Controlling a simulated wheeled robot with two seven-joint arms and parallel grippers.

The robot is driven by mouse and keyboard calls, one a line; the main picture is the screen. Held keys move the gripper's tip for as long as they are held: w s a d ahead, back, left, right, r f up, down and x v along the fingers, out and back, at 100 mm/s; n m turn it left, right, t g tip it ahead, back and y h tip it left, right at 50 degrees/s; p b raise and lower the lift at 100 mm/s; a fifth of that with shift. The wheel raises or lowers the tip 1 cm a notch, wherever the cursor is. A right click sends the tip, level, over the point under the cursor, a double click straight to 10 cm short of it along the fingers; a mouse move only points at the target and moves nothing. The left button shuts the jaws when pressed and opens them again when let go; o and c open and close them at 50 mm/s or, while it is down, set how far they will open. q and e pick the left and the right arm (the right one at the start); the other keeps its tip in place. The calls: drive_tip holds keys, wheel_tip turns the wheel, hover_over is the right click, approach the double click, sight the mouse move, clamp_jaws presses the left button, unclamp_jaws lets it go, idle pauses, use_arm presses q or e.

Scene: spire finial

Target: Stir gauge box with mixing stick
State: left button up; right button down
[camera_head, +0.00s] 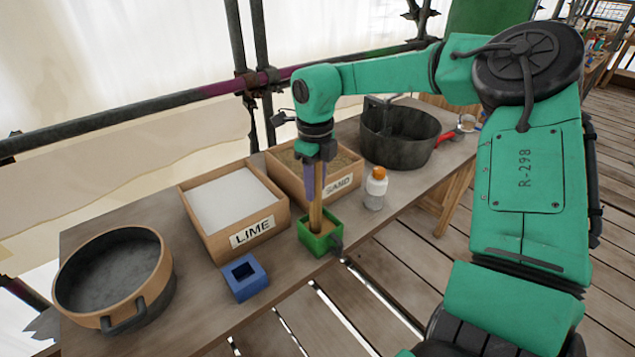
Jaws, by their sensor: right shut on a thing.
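The mixing stick (316,216) is a light wooden stick, held nearly upright. My right gripper (317,188) points down and is shut on its upper part. The lower end of the stick is inside a small open green box (321,244), which looks like the gauge box; its tip is hidden by the box walls. Tan material shows inside the box beside the stick. A similar small blue box (245,285) stands to the left and nearer. My left gripper is not in view.
On the wooden table (205,308) stand a lime tray (250,235), a sand tray (338,186), a round sieve-like pan (128,310), a dark bucket (398,152) and an orange-capped bottle (375,194) close right of the green box. Scaffold pipes (190,97) run behind.

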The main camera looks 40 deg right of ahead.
drive_tip(key=shift+r, duration=0.1)
idle(0.3)
wheel_tip(320, 180, up, 11)
drive_tip(key=p, duration=0.8)
drive_tip(key=shift+s, duration=0.1)
idle(0.5)
